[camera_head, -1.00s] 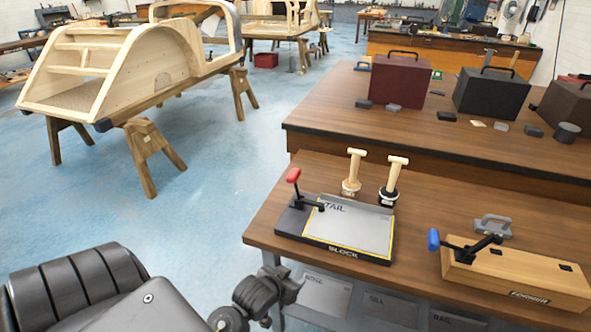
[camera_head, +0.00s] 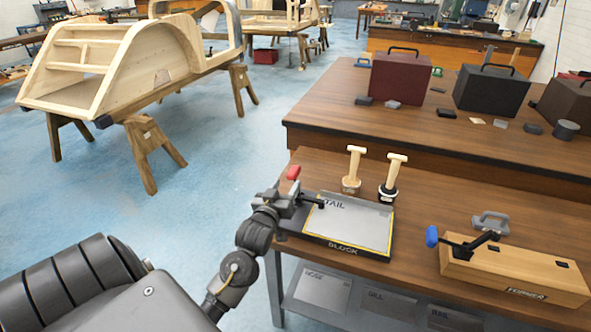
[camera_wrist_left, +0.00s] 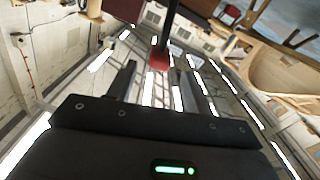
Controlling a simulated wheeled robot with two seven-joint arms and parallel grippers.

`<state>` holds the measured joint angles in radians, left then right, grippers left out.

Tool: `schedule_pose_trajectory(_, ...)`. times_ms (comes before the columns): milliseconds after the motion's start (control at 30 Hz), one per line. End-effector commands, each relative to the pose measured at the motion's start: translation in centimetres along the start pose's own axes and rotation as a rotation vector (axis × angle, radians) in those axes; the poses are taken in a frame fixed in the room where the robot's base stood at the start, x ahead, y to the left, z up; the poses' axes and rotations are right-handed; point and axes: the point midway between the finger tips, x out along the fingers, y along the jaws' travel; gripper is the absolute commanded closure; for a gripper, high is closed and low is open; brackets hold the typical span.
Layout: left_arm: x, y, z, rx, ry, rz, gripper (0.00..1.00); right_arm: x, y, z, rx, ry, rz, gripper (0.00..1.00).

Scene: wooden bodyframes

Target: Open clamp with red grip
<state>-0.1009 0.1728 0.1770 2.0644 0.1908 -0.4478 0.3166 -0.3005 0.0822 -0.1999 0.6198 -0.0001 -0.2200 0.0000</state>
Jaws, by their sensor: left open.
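The clamp's red grip (camera_head: 293,172) stands up at the left end of the dark block fixture (camera_head: 345,250), which carries a grey plate marked TAIL (camera_head: 350,222). The clamp's black arm (camera_head: 312,203) reaches onto the plate. My left gripper (camera_head: 290,194) is beside the clamp at its left, just below the red grip. In the left wrist view the red grip (camera_wrist_left: 159,60) is between the two open fingers (camera_wrist_left: 155,80), near their tips. I cannot tell whether either finger touches it. My right gripper is not in view.
A wooden block marked FORMER (camera_head: 515,275) with a blue-gripped clamp (camera_head: 432,237) is at the right. Two wooden-handled tools (camera_head: 354,168) stand behind the fixture. A grey handle piece (camera_head: 490,222) lies behind the wooden block. Bench (camera_head: 420,190) between them is bare.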

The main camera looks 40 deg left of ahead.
Motion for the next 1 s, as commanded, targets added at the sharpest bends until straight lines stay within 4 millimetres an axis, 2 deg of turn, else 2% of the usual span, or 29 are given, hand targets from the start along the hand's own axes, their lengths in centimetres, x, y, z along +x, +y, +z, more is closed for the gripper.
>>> schedule_pose_trajectory(200, 4.3, 0.1, -0.3, 0.002, 0.0, -0.001, 0.49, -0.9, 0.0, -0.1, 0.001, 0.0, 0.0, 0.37)
schedule_pose_trajectory(433, 7.7, 0.0, -0.2, 0.002, 0.0, 0.0, 0.49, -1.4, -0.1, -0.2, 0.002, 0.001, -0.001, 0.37)
schedule_pose_trajectory(600, 8.7, 0.0, -0.1, 0.002, -0.001, 0.0, 0.49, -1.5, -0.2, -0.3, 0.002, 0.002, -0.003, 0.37)
schedule_pose_trajectory(867, 8.8, 0.0, 0.0, 0.002, -0.001, 0.0, 0.49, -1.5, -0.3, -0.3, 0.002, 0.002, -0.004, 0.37)
schedule_pose_trajectory(900, 8.8, 0.0, 0.0, 0.002, -0.001, 0.0, 0.5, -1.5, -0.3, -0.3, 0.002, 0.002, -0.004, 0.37)
schedule_pose_trajectory(1000, 8.8, 0.0, 0.0, 0.002, -0.001, 0.0, 0.64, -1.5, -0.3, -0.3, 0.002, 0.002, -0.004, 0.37)
